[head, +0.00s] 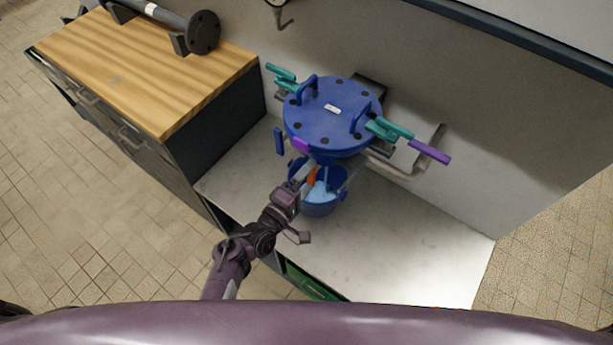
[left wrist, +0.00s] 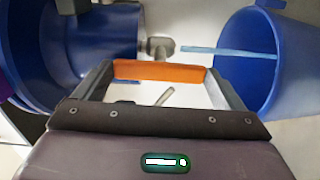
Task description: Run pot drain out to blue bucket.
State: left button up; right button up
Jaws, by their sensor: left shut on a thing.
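The blue pot (head: 333,118) stands on the pale counter with its bolted lid on. It also shows at the left of the left wrist view (left wrist: 85,45). Its drain valve (left wrist: 158,47) has an orange handle (left wrist: 160,72), also visible in the head view (head: 311,177). My left gripper (head: 306,178) is shut on the orange handle, which lies between its fingers. A light blue stream (left wrist: 225,51) runs from near the valve into the blue bucket (left wrist: 285,75). In the head view the bucket (head: 322,208) sits below the pot with light blue liquid inside. My right gripper is out of view.
Teal clamps (head: 390,130) and a purple-ended lever (head: 430,152) stick out from the pot's sides. A wood-topped cabinet (head: 150,80) with a flanged pipe stands at the left. The counter's right part (head: 420,240) is clear.

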pick_arm(q)
jog(key=shift+n, duration=0.5)
jog(key=o, duration=0.7)
jog(key=shift+s, duration=0.1)
jog(key=shift+s+a+f, duration=0.1)
jog(key=shift+s+a, duration=0.15)
jog(key=v, duration=0.7)
jog(key=shift+b, duration=0.35)
